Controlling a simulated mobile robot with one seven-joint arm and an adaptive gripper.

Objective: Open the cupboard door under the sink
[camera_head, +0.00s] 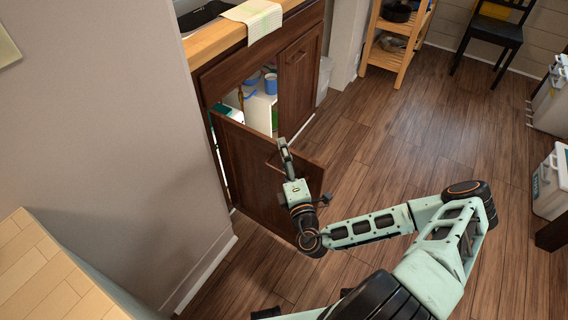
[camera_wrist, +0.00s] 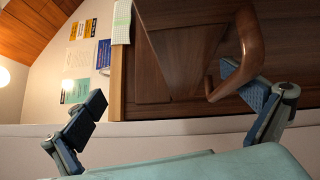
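The cupboard's left door (camera_head: 245,168) stands swung out from the dark wood cupboard in the head view, showing the inside. The right door (camera_head: 298,82) is closed. My gripper (camera_head: 284,160) is at the outer face of the open door, near its upper free edge. In the wrist view, my gripper (camera_wrist: 172,103) has its two fingers spread wide. The curved wooden door handle (camera_wrist: 242,62) is beside the right finger and seems to touch it; the left finger is well apart from it. In the head view my gripper partly hides the handle.
Blue and white items (camera_head: 261,105) stand inside the cupboard. A wooden worktop (camera_head: 215,40) with a cloth (camera_head: 254,18) lies above. A grey wall (camera_head: 110,130) is close on the left. A wooden shelf (camera_head: 395,45) stands behind. The floor (camera_head: 385,140) right of the door is clear.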

